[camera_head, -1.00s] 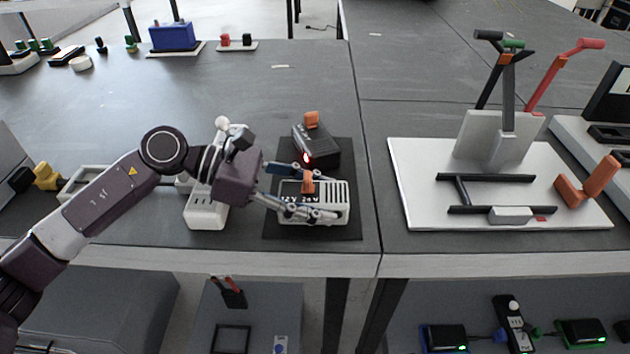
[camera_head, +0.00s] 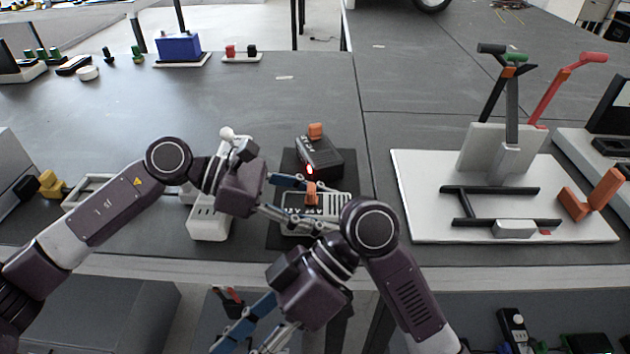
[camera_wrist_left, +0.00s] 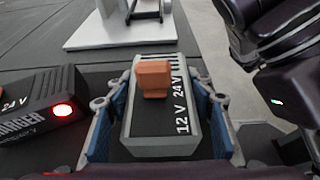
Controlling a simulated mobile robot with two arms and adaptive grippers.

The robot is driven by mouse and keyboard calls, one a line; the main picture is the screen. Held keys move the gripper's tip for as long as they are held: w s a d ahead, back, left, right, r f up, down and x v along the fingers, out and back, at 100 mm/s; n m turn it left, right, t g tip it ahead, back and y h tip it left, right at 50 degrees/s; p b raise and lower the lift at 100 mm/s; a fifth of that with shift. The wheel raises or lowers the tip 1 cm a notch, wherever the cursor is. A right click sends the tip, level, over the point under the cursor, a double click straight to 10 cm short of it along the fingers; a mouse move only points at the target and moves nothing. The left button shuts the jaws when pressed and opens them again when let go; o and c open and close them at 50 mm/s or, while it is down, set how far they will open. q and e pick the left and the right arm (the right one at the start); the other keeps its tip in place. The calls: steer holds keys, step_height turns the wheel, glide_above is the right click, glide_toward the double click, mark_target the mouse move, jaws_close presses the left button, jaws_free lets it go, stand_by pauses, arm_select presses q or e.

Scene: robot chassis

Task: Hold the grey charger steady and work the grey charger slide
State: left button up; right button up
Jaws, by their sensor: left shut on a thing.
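The grey charger (camera_head: 338,200) sits on a dark mat (camera_head: 277,237) near the table's front edge. Its orange slide (camera_head: 311,190) stands up from the top. In the left wrist view the charger (camera_wrist_left: 150,128) shows "12 V 24 V" markings, with the slide (camera_wrist_left: 153,78) toward the 12 V–24 V row's far part. My left gripper (camera_head: 316,203) is shut on the charger, with a blue-backed finger along each side. My right gripper (camera_head: 248,338) is in front of the table edge, empty, its fingers apart and cut off by the frame bottom; its arm partly hides the charger's right front.
A black charger (camera_head: 322,160) with a red light and orange slide stands just behind. A white power strip (camera_head: 208,222) lies left of the grey charger. A white board (camera_head: 420,215) with levers stands to the right.

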steer(key=w+d+r+n+t+h, duration=0.2)
steer(key=w+d+r+h, duration=0.3)
steer(key=w+d+r, duration=0.35)
steer(key=m+t, duration=0.3)
steer(key=t, duration=0.2)
glide_toward(313, 187)
steer(key=x, duration=0.9)
steer(key=shift+f, duration=0.1)
jaws_close()
